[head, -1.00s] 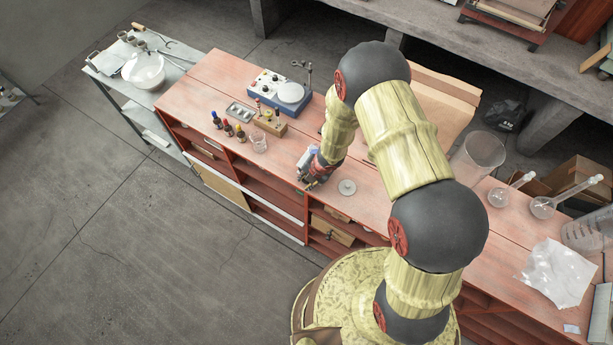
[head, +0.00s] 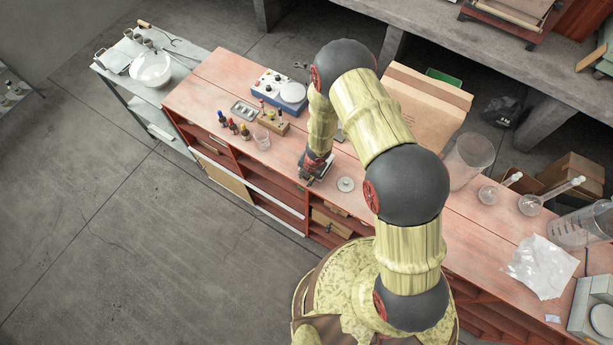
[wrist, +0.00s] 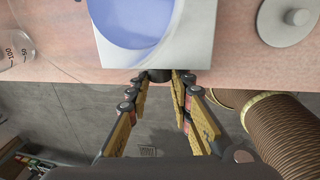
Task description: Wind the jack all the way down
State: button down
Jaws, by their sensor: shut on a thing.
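The jack (wrist: 204,48) shows in the wrist view as a pale square top plate at the bench's front edge. A round vessel with blue contents (wrist: 135,20) stands on it. The jack's dark knob (wrist: 159,75) sticks out past the bench edge, between my fingertips. My gripper (wrist: 160,80) is shut on this knob, with its yellow-padded fingers on either side. In the head view my gripper (head: 312,176) is at the front edge of the bench, and my wrist and arm hide most of the jack. The jack's height cannot be judged.
A round grey lidlike disc with a knob (head: 345,184) lies close to the right of the jack. A glass beaker (head: 262,138) and several small bottles (head: 233,126) stand to the left. A blue-based instrument (head: 280,91) is behind them. Open floor lies before the bench.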

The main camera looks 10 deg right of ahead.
jog(key=c, duration=1.8)
grip_release()
jog(key=shift+c, duration=0.2)
jog(key=shift+r, duration=0.15)
notch_tip(320, 180, up, 12)
jog(key=s+d, duration=0.1)
jog(key=shift+d+f, duration=0.2)
jog(key=shift+d, duration=0.1)
